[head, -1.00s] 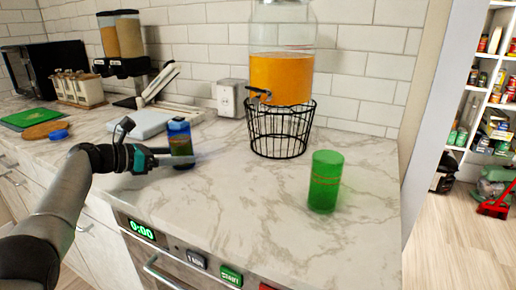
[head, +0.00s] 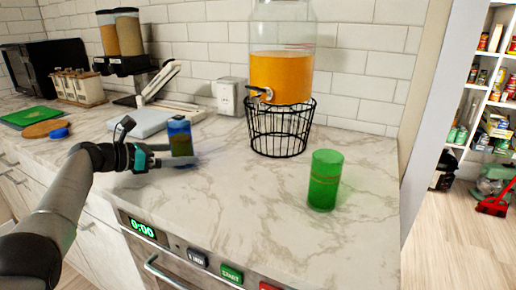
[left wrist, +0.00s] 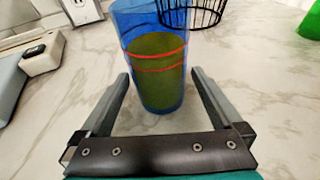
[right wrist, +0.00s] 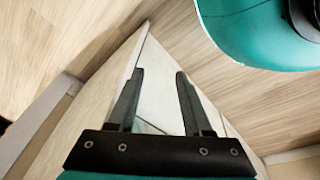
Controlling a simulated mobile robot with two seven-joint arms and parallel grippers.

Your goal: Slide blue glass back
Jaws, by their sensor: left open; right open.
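The blue glass (head: 180,139) stands upright on the marble counter at the left, with red lines around it in the left wrist view (left wrist: 155,50). My left gripper (head: 177,160) is open, low by the counter, in front of the glass. In the left wrist view its fingers (left wrist: 160,85) are on either side of the glass's lower part, with visible gaps. My right gripper (right wrist: 158,85) is open and empty, away from the counter, over a wooden surface. It does not show in the head view.
A wire stand (head: 281,130) with an orange drink dispenser (head: 279,76) is right of the glass. A green glass (head: 325,180) stands at the front right. A white scale-like device (head: 143,122) is behind left. The counter between the blue glass and wire stand is clear.

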